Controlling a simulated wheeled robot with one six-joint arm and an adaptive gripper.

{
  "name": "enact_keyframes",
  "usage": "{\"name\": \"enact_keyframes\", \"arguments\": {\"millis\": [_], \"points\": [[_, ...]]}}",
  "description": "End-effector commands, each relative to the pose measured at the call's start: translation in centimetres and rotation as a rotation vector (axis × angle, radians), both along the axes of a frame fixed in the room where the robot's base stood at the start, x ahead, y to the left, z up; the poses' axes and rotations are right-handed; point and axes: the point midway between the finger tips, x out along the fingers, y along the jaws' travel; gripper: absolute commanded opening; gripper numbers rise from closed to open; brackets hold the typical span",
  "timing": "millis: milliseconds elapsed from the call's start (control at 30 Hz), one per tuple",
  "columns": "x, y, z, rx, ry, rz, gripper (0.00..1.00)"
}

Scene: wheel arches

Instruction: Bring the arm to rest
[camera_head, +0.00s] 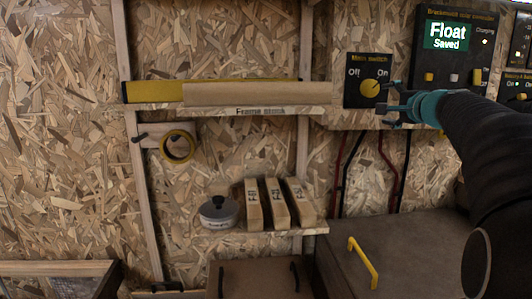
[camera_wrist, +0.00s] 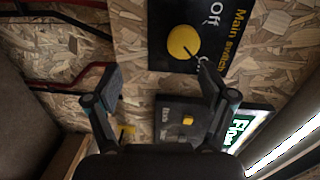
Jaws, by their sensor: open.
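My arm (camera_head: 497,135) reaches in from the right in the head view.
The solar controller (camera_head: 452,60) reads "Float Saved" behind my arm. Red and black cables (camera_head: 384,160) hang below. A shelf (camera_head: 235,112) carries long strips; a lower shelf holds a round tin (camera_head: 219,212) and labelled blocks (camera_head: 275,204). A grey box with a yellow handle (camera_head: 361,262) stands below.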

Motion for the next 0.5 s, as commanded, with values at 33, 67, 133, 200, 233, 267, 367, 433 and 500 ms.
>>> {"name": "enact_keyframes", "arguments": {"millis": [33, 67, 133, 200, 233, 267, 367, 433, 500], "points": [[0.0, 0.2, -2.9, -0.036, 0.064, 0.015, 0.82], [-0.3, 0.3, -4.6, -0.062, 0.105, 0.028, 0.82], [-1.7, 1.3, -8.7, -0.144, 0.213, 0.065, 0.82], [-3.8, 3.1, -12.4, -0.235, 0.318, 0.121, 0.82], [-4.8, 4.0, -13.9, -0.273, 0.359, 0.147, 0.82], [-5.8, 4.9, -15.3, -0.312, 0.401, 0.173, 0.82], [-9.8, 8.0, -19.5, -0.439, 0.526, 0.269, 0.82], [-13.0, 10.1, -22.2, -0.532, 0.606, 0.339, 0.82], [-16.4, 12.0, -24.7, -0.628, 0.679, 0.41, 0.82]]}}
